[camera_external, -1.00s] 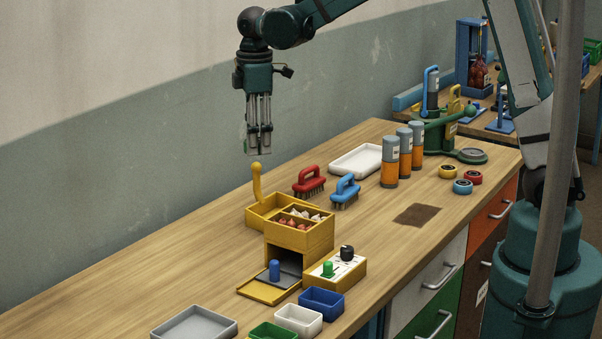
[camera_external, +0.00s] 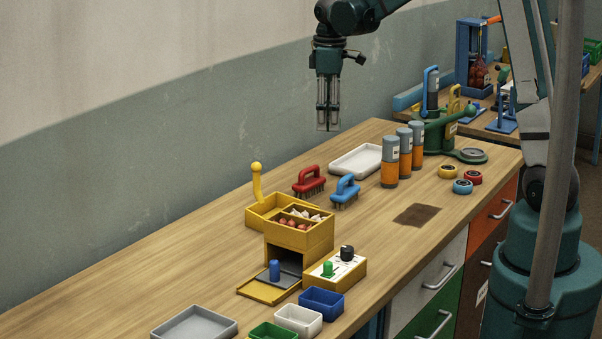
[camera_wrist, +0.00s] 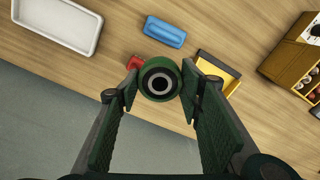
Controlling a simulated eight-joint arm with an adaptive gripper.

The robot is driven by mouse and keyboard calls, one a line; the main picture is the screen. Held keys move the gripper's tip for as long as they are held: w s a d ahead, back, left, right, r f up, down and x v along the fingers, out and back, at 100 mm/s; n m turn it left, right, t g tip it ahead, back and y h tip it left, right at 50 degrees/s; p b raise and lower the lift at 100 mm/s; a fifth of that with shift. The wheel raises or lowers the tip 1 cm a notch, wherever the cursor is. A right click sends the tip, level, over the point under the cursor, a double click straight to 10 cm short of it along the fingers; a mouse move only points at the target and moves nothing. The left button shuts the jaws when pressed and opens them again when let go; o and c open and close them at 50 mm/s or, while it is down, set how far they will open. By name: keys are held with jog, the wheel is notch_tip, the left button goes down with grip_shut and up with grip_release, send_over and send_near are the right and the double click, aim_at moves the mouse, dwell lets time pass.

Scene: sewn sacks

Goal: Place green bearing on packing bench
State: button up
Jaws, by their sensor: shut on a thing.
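My gripper (camera_external: 328,120) hangs pointing down in the air above the far side of the wooden bench (camera_external: 185,232), left of the white tray. In the wrist view my gripper (camera_wrist: 160,86) is shut on the green bearing (camera_wrist: 159,66), a green ring with a dark inner ring and a pale centre, held between the fingertips. In the external view the bearing is too small to make out. A second wooden bench (camera_external: 580,72) stands behind at the right. Which one is the packing bench I cannot tell.
Below my gripper are a white tray (camera_external: 355,162), a red brush (camera_external: 309,183) and a blue brush (camera_external: 345,191). Several orange-grey cylinders (camera_external: 390,165) and a green press (camera_external: 440,132) stand to the right. Yellow, red and blue bearings lie near the right edge. The bench's left part is clear.

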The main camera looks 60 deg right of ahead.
jog(key=s+d+m, duration=0.2)
jog(key=s+d, duration=0.2)
jog(key=d, duration=0.4)
jog(key=s+d+m, duration=0.1)
jog(key=s+d, duration=0.4)
jog(key=d, duration=0.2)
jog(key=m, duration=0.4)
send_over(436, 185)
notch_tip(436, 185, down, 10)
jog(key=shift+d+f, duration=0.15)
jog(key=shift+f, duration=0.45)
jog(key=shift+f+b, duration=0.35)
jog(key=shift+f, duration=2.6)
jog(key=shift+f, duration=2.05)
jog(key=shift+f, duration=0.15)
